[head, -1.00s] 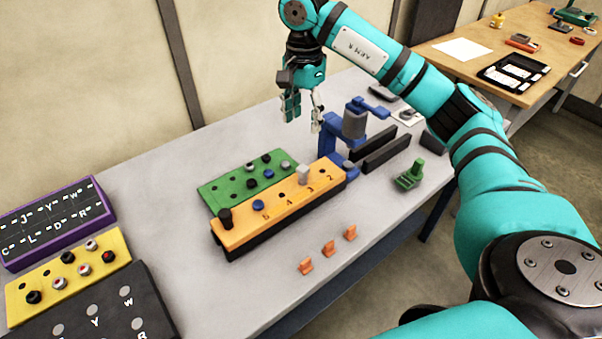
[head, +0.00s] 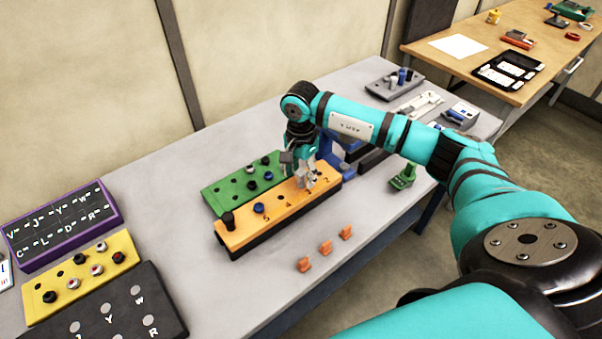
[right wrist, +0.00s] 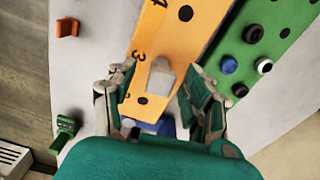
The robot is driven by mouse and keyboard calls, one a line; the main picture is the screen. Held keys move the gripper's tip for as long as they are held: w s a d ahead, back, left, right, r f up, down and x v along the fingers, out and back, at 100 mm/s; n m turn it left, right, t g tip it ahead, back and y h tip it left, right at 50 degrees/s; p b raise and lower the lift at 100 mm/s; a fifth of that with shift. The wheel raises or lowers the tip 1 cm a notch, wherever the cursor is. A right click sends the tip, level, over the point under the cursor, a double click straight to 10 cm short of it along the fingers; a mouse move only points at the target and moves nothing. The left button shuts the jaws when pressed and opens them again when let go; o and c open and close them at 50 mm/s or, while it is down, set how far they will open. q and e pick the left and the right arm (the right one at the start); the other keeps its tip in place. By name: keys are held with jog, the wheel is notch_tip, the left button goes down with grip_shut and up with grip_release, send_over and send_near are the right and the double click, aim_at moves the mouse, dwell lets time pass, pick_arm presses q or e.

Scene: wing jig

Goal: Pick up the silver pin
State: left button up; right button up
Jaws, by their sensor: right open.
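The silver pin (right wrist: 160,77) stands upright in the orange board (right wrist: 172,42), near the numeral 3. In the head view my right gripper (head: 305,181) is low over the right part of the orange board (head: 262,222) and mostly hides the pin. In the right wrist view the fingers of this gripper (right wrist: 156,88) are open, one on each side of the pin, with gaps between the fingers and the pin. My left gripper is not in view.
A green board (head: 230,192) with dark and blue pins lies right behind the orange one. Several orange clips (head: 326,247) lie in front of it. A green part (head: 403,176) stands to the right. Yellow (head: 84,277) and purple-edged (head: 62,226) boards are at the left.

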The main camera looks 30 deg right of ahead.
jog(key=shift+f, duration=0.3)
grip_shut()
jog(key=shift+r, duration=0.15)
